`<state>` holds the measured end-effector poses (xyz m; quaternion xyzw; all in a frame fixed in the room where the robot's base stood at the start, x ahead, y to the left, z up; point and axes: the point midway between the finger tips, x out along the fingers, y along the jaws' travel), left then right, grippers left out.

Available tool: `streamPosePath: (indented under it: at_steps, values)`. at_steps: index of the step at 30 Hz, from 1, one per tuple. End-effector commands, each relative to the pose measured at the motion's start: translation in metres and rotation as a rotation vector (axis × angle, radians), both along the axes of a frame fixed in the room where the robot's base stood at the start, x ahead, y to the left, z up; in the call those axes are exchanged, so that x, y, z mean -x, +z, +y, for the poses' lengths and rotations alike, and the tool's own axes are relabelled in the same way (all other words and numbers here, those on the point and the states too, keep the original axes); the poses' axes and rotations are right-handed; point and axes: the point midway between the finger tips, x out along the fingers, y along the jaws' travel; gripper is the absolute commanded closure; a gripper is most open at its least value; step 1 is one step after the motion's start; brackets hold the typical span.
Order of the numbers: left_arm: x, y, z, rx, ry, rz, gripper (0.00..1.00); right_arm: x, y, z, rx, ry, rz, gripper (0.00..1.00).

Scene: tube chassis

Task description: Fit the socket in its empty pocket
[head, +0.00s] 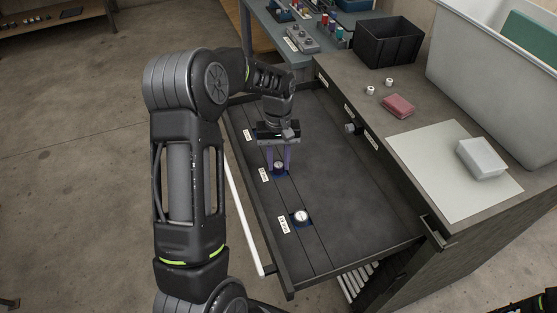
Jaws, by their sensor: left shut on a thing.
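My left gripper (280,166) reaches down into the open drawer (352,210) with its purple-tinted fingers shut on a small round socket (279,166). The socket is at a blue pocket (280,175) in the drawer's left strip, beside the middle white label (264,174). I cannot tell whether it is down in the pocket or just above it. A larger socket (301,216) with a pale top sits in a blue pocket nearer the front, by another label (284,225). The far label (247,134) is partly beside my arm, and its pocket is hidden.
The rest of the drawer floor is bare. A round dark knob (351,128) stands out at the cabinet side. On the worktop are a black bin (389,42), a red sponge-like block (398,106), a white block (482,158) on a pale mat (437,180), and two small white pieces.

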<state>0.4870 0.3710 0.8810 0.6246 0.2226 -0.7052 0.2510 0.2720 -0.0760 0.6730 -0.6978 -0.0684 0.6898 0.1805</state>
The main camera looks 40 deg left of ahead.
Motion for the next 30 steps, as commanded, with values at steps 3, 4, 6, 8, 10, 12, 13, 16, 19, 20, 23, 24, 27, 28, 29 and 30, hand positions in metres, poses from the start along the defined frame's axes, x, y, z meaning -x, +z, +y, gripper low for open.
streamPosePath:
  at_steps: [3,4,6,8,10,12,13,16,19,20,23,24,27,28,29,30]
  values:
    - [0.0,-0.0049,-0.0001,0.0,0.0,0.0,1.0,0.0,-0.0037,0.0,0.0,0.0,0.0,0.64]
    - [0.0,-0.0058,-0.0001,0.0,0.0,0.0,1.0,0.0,-0.0044,0.0,0.0,0.0,0.0,0.64]
    - [0.0001,-0.0079,-0.0001,0.0,0.0,0.0,1.0,0.0,-0.0059,0.0,0.0,0.0,0.0,0.64]
    - [0.0,-0.0079,0.0,0.0,0.0,0.0,1.0,0.0,-0.0055,0.0,0.0,0.0,0.0,0.64]
    - [0.0001,-0.0072,0.0,0.0,0.0,0.0,1.0,0.0,-0.005,0.0,0.0,0.0,0.0,0.64]
    - [0.0,-0.0072,-0.0001,0.0,0.0,0.0,0.7,0.0,-0.005,0.0,0.0,0.0,0.0,0.64]
    - [0.0001,-0.0071,0.0,0.0,0.0,0.0,0.68,0.0,-0.005,0.0,0.0,0.0,0.0,0.64]
    - [0.0001,-0.0071,0.0,0.0,0.0,0.0,0.6,0.0,-0.005,0.0,0.0,0.0,0.0,0.64]
    - [0.0,-0.007,0.0,0.0,0.0,0.0,0.51,0.0,-0.005,-0.0001,0.0,0.0,0.0,0.64]
    - [0.0,-0.007,0.0,0.0,0.0,0.0,0.49,0.0,-0.005,-0.0001,0.0,0.0,0.0,0.64]
    - [0.0,-0.007,-0.0001,0.0,0.0,0.0,0.46,0.0,-0.005,-0.0001,0.0,0.0,0.0,0.64]
    - [0.0,-0.007,0.0,0.0,0.0,0.0,0.46,0.0,-0.005,-0.0001,0.0,0.0,0.0,0.64]
    - [0.0001,-0.0071,0.0,0.0,0.0,0.0,0.46,0.0,-0.005,0.0,0.0,0.0,0.0,0.64]
    - [0.0001,-0.0071,0.0,0.0,0.0,0.0,0.46,-0.0001,-0.005,0.0,0.0,0.0,0.0,0.64]
    - [0.0001,-0.0071,0.0,0.0,0.0,0.0,0.46,-0.0002,-0.0049,0.0001,-0.001,0.0,-0.001,0.64]
    - [0.0001,-0.0071,0.0,0.0,0.0,0.0,0.46,-0.001,-0.0042,0.0003,-0.002,0.0,-0.003,0.64]
